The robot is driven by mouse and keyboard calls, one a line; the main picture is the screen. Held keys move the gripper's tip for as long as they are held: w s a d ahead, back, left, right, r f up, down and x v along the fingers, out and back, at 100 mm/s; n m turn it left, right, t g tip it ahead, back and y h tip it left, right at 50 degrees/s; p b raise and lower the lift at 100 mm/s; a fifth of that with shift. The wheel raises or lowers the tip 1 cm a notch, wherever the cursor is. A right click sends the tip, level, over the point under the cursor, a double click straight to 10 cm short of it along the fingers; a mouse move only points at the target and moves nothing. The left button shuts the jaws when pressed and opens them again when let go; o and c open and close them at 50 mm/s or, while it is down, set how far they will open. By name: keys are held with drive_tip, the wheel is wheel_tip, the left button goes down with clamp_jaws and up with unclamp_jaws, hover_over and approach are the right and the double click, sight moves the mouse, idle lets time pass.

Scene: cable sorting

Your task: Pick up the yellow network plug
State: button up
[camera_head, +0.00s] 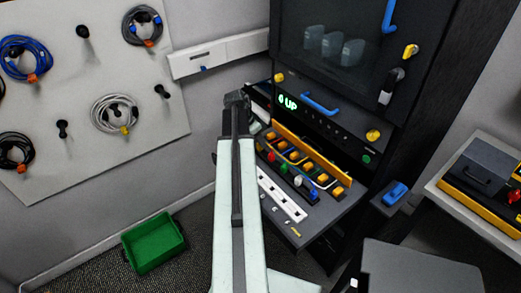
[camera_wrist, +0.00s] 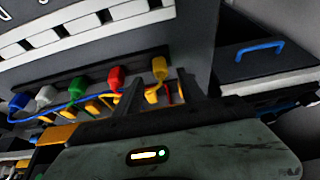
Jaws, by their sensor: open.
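The yellow network plug (camera_wrist: 159,68) stands at the right end of a row of coloured plugs in the wrist view. A yellow cable runs down from it. My gripper (camera_wrist: 158,83) is open and empty, with one finger on each side of the yellow plug's line in the picture. I cannot tell whether the plug is between the fingers in depth or just beyond them. In the head view my gripper (camera_head: 237,98) is above the left end of the plug shelf, and I cannot clearly pick out the yellow plug there.
Red (camera_wrist: 115,77), green (camera_wrist: 77,87), white (camera_wrist: 47,96) and blue (camera_wrist: 19,101) plugs stand left of the yellow one. A white slotted strip (camera_head: 281,194) lies on the shelf. A dark cabinet (camera_head: 335,45) rises behind. A green bin (camera_head: 153,243) is on the floor.

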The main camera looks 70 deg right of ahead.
drive_tip(key=b+x, duration=0.3)
drive_tip(key=x, duration=0.1)
drive_tip(key=shift+f, duration=0.35)
drive_tip(key=shift+r, duration=0.25)
clamp_jaws()
wheel_tip(320, 180, up, 10)
drive_tip(key=p, duration=1)
drive_tip(key=shift+r, duration=0.15)
wheel_tip(320, 180, up, 3)
drive_tip(key=p, duration=0.3)
drive_tip(key=shift+r+p, duration=0.1)
drive_tip(key=shift+p, duration=0.2)
